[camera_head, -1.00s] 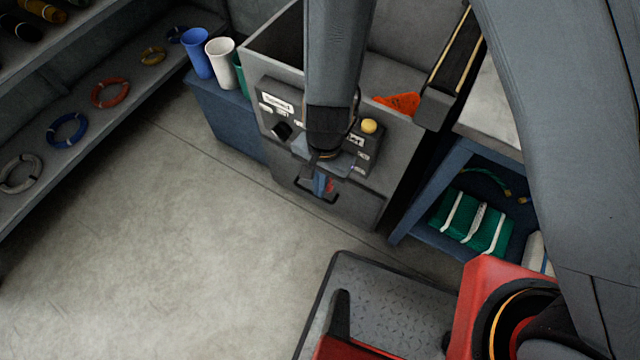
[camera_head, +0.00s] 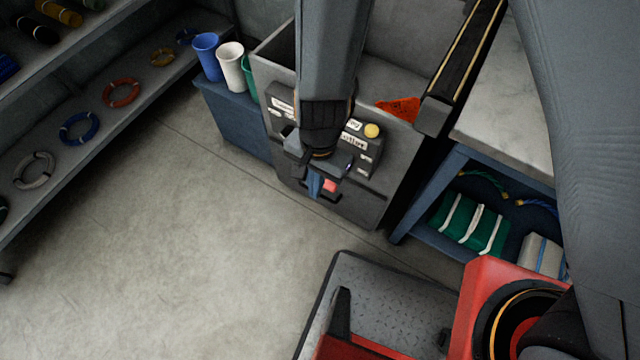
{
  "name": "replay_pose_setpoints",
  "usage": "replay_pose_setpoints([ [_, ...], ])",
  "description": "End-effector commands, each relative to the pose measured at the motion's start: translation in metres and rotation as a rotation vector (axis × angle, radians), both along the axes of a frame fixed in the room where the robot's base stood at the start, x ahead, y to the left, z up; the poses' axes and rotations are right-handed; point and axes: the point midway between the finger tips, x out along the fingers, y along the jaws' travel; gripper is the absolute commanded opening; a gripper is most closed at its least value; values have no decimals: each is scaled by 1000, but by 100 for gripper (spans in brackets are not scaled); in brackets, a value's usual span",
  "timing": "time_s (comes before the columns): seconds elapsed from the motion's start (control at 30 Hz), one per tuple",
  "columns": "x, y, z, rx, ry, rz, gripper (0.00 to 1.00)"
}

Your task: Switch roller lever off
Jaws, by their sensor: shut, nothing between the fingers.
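The roller's grey cabinet (camera_head: 272,88) stands at the upper middle, with a dark control panel (camera_head: 366,157) on its front. The panel has white labels and a yellow round button (camera_head: 371,131). My arm comes down over the panel and hides its middle. My gripper (camera_head: 314,186) is shut and empty in front of the panel's lower part, with a blue part at its tip. A small red-pink piece (camera_head: 330,184) shows just right of the tip. I cannot tell whether it is the lever's handle or whether my gripper touches it. No lever shows clearly.
Blue (camera_head: 207,56) and white (camera_head: 231,66) cups stand on a blue box left of the cabinet. A blue-framed bench (camera_head: 430,190) with green bundles (camera_head: 468,222) stands at right. Rope rings lie on the left shelf (camera_head: 108,120). The floor (camera_head: 190,240) at left is clear.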

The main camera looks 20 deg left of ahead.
Motion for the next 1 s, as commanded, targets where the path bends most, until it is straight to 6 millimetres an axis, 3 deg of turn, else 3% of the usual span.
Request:
replay_pose_setpoints([
  [0.1,-11,2,21,2,-1,2,0],
  [0.3,-22,4,39,1,0,1,0],
  [1.0,-24,4,43,0,1,0,0],
])
